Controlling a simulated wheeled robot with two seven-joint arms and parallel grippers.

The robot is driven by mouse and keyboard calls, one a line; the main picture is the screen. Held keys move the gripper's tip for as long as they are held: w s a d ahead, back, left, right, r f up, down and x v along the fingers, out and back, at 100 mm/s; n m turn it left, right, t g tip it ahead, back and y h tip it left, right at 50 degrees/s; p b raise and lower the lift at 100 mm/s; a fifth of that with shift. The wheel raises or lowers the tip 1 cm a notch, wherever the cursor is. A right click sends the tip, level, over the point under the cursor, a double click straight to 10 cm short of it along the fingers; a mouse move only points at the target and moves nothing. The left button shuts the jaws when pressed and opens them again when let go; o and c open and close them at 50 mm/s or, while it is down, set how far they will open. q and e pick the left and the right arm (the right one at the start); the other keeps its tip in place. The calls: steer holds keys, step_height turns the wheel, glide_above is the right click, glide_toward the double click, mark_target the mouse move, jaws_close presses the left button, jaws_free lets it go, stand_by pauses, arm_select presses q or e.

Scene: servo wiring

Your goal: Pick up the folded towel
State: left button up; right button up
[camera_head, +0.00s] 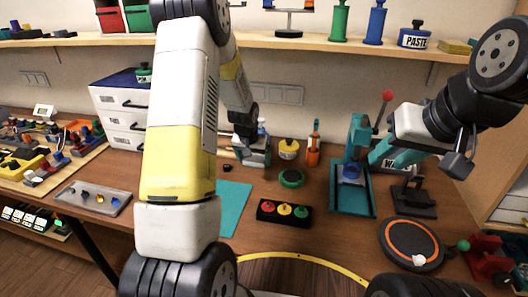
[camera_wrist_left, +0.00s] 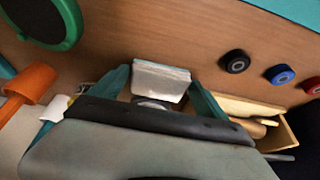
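A small pale, block-like item that may be the folded towel (camera_wrist_left: 160,80) shows in the left wrist view, between the two teal fingers of my left gripper (camera_wrist_left: 159,84). The fingers stand apart, one on each side of it. I cannot tell whether they press on it. In the head view my left gripper (camera_head: 256,155) is low over the back of the bench, partly behind my own forearm, and no towel shows clearly there. My right gripper (camera_head: 393,156) is raised over the right side of the bench, its teal fingers apart and empty.
Near my left gripper are a green-rimmed round item (camera_head: 291,178), a yellow-lidded jar (camera_head: 288,148) and an orange bottle (camera_head: 314,150). A black button box (camera_head: 284,213) is in front, a teal press (camera_head: 352,200) to the right. A shelf (camera_head: 290,42) runs above.

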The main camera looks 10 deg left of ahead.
mark_target(255, 157)
arm_select(q)
steer(key=c, duration=0.9)
steer(key=shift+r, duration=0.1)
steer(key=shift+r, duration=0.55)
step_height(255, 157, up, 2)
steer(key=shift+r, duration=0.15)
steer(key=s, duration=0.5)
steer(key=s+r, duration=0.1)
steer(key=s, duration=1)
steer(key=shift+r, duration=0.2)
